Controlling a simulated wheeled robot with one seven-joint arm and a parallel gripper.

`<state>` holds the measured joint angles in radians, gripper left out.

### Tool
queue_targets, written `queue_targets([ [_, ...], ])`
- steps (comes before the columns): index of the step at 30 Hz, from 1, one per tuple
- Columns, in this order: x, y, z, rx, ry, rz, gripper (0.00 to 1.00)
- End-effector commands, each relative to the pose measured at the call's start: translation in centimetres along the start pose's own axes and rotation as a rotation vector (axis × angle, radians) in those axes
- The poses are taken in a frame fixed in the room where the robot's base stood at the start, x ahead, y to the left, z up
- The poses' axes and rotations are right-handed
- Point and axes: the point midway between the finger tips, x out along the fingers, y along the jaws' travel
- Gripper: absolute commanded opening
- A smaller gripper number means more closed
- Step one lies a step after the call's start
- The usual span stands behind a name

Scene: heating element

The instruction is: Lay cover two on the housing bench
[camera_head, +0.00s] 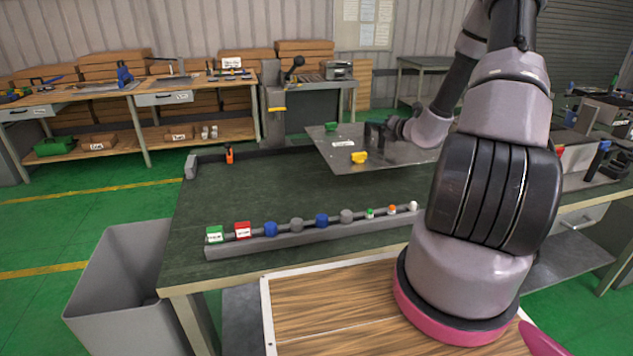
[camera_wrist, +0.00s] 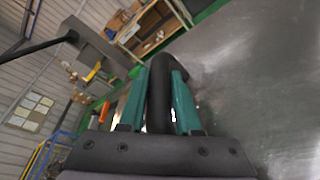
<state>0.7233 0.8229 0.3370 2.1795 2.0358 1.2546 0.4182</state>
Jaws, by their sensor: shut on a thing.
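A grey metal plate, apparently the cover (camera_head: 320,146), has a white label, a yellow piece (camera_head: 359,157) and a green piece (camera_head: 331,126) on it. It is over the far right part of the dark green-topped bench (camera_head: 260,190); I cannot tell how high it is above the top. My gripper (camera_head: 375,135) is at the plate's middle, partly hidden by my arm. In the wrist view my teal fingers (camera_wrist: 160,100) are shut on a black curved handle (camera_wrist: 160,85), with the plate's bare surface (camera_wrist: 245,70) to the right.
A grey rail (camera_head: 310,235) with several coloured knobs runs along the bench's front. A small orange item (camera_head: 229,155) stands at the far left. A grey bin (camera_head: 125,290) is at the bench's left. The bench top between the rail and the plate is clear.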

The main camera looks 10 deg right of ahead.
Motion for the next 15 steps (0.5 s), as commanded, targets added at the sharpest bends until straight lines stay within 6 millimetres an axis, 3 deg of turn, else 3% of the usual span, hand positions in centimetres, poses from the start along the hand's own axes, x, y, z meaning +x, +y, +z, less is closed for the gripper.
queue_targets([
  [4,0.2,-2.2,0.3,0.001,-0.004,-0.003,0.0],
  [15,1.3,-5.8,-2.8,0.0,-0.005,-0.003,0.0],
])
